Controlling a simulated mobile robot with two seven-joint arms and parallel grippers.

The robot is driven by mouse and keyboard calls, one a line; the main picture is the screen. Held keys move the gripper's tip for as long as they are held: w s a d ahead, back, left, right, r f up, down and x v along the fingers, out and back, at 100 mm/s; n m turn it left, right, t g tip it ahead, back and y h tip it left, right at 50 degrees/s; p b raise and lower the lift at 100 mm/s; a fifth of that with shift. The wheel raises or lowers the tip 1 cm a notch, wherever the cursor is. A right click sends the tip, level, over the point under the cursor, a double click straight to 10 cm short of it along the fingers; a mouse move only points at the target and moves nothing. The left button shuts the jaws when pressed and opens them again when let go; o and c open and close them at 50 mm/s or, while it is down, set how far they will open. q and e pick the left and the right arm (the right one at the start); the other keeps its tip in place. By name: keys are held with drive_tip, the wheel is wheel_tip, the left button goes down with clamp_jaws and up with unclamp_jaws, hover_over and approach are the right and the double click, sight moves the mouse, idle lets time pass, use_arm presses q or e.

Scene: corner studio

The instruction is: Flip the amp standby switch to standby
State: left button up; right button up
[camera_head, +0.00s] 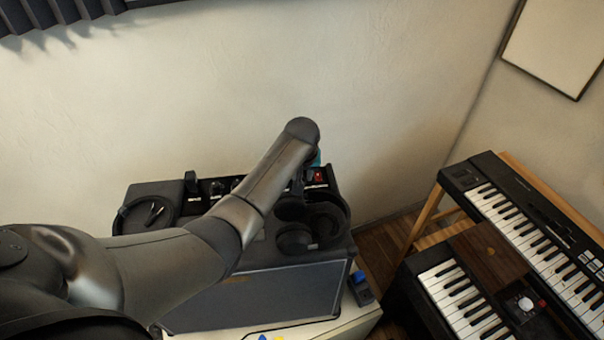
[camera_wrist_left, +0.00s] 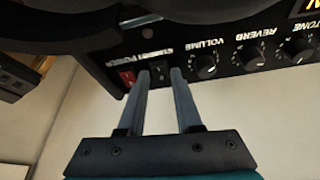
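The amp (camera_head: 262,295) stands against the wall, its control panel along the top rear edge. In the left wrist view the panel shows upside down, with a red power switch (camera_wrist_left: 127,77) and a dark standby switch (camera_wrist_left: 160,69) beside it. My left gripper (camera_wrist_left: 160,76) is open, its two fingers apart with the tips at the panel, one on each side of the standby switch. I cannot tell whether they touch it or which way it is set. In the head view my left forearm and wrist hide the fingers; the red switch (camera_head: 318,175) shows beside the wrist. My right gripper is not in view.
Black headphones (camera_head: 295,238) lie on the amp top close under my left wrist, and a round black item (camera_head: 148,216) lies at its left. A blue pedal (camera_head: 360,286) is right of the amp. Keyboards (camera_head: 530,235) stand at the right. The wall is close behind.

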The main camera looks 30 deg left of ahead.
use_arm(q)
clamp_jaws()
